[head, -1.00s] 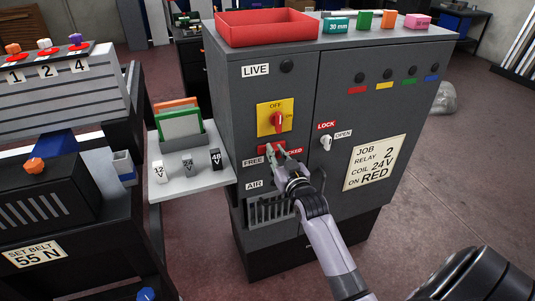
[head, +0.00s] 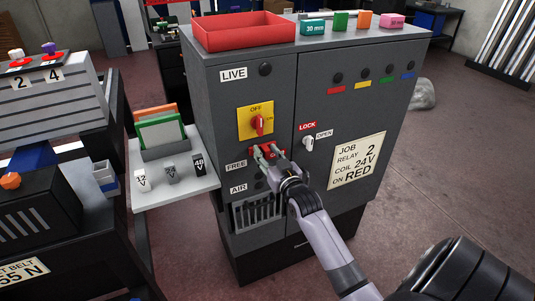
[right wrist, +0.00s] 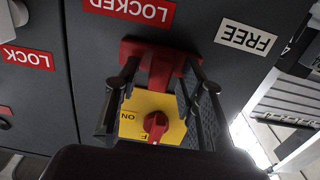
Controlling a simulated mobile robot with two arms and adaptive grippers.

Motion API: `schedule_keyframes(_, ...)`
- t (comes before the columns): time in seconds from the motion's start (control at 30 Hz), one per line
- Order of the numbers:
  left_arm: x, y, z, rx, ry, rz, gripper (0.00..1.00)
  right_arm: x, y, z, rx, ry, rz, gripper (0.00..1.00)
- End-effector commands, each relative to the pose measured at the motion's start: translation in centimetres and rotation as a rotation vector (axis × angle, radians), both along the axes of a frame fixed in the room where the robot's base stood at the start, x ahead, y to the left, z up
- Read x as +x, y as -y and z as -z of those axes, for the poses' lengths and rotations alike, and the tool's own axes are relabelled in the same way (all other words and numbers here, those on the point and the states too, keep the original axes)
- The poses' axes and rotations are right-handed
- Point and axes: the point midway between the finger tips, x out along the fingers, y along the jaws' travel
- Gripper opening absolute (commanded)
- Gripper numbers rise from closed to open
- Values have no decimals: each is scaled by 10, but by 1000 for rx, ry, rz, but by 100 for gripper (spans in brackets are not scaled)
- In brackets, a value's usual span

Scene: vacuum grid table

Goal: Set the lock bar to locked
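The lock bar is a red bar with a raised red grip (right wrist: 160,68) on the grey cabinet, between the FREE label (right wrist: 246,38) and the LOCKED label (right wrist: 130,10) in the right wrist view. My right gripper (right wrist: 160,88) is at the bar, its two dark fingers apart, one on each side of the red grip. A gap seems to show on both sides. In the head view my right gripper (head: 267,152) covers most of the bar and the LOCKED label, while the FREE label (head: 236,165) shows at left. My left gripper is not in view.
A yellow plate with a red ON/OFF knob (head: 258,125) is close above the bar. A small white LOCK/OPEN switch (head: 308,142) is to the right. A side shelf (head: 205,184) with small blocks juts out at left. A red tray (head: 245,32) stands on top.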

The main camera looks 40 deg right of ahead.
Motion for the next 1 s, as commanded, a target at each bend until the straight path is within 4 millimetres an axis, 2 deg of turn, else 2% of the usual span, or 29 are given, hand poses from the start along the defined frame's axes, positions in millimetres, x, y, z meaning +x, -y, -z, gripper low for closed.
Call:
schedule_keyframes(0.17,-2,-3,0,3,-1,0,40,-3,-1,1,0,-1,0,37)
schedule_keyframes(0.27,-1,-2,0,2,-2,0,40,-14,-4,1,0,-2,0,37)
schedule_keyframes(0.7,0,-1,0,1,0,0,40,-96,-23,1,0,-2,0,37)
schedule_keyframes(0.83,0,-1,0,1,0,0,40,-110,-26,1,1,-2,1,37)
schedule_keyframes(1.0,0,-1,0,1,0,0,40,-117,-28,0,1,0,1,37)
